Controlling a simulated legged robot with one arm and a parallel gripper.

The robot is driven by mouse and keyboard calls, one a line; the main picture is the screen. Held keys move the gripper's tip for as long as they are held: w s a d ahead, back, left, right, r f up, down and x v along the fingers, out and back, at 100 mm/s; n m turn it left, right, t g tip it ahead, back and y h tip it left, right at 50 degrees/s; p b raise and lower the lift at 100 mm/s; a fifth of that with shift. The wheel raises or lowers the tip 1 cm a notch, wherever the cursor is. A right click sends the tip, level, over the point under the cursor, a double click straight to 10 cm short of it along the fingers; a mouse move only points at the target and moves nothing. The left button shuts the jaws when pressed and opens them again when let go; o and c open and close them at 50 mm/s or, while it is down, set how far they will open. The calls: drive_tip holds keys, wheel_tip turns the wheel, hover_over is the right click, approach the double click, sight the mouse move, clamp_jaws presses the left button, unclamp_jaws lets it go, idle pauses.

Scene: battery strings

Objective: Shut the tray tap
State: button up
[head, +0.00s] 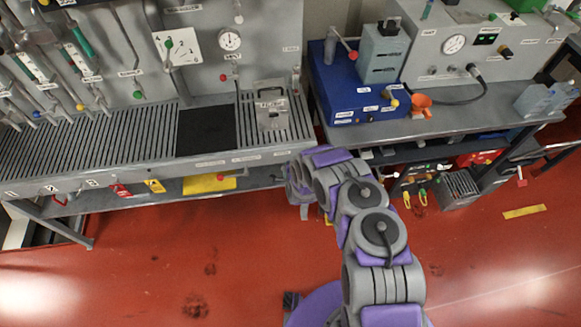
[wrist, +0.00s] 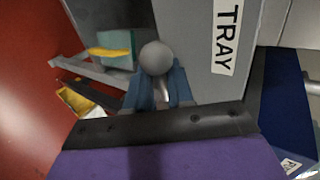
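The tray tap shows in the wrist view as a round grey knob (wrist: 155,58) on a pale stem, beside a grey panel with a white TRAY label (wrist: 227,37). My gripper (wrist: 160,88) has two blue fingers standing apart, one on each side of the stem. The knob shows just beyond the fingertips. A firm grip on the stem is not visible. In the head view my gripper is at the right end of the left bench's front edge, largely hidden by my arm. The tap cannot be made out there.
The right bench (head: 455,115) holds a blue box (head: 345,85) and an orange funnel (head: 420,101).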

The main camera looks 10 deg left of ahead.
drive_tip(key=shift+o, duration=0.7)
drive_tip(key=shift+s+f, duration=0.15)
drive_tip(key=shift+f, duration=0.05)
drive_tip(key=shift+a+r, duration=0.1)
drive_tip(key=shift+r, duration=0.3)
drive_tip(key=p+v, duration=0.1)
drive_tip(key=v, duration=1.5)
drive_tip(key=shift+s+p, duration=0.4)
drive_tip(key=shift+o, duration=0.5)
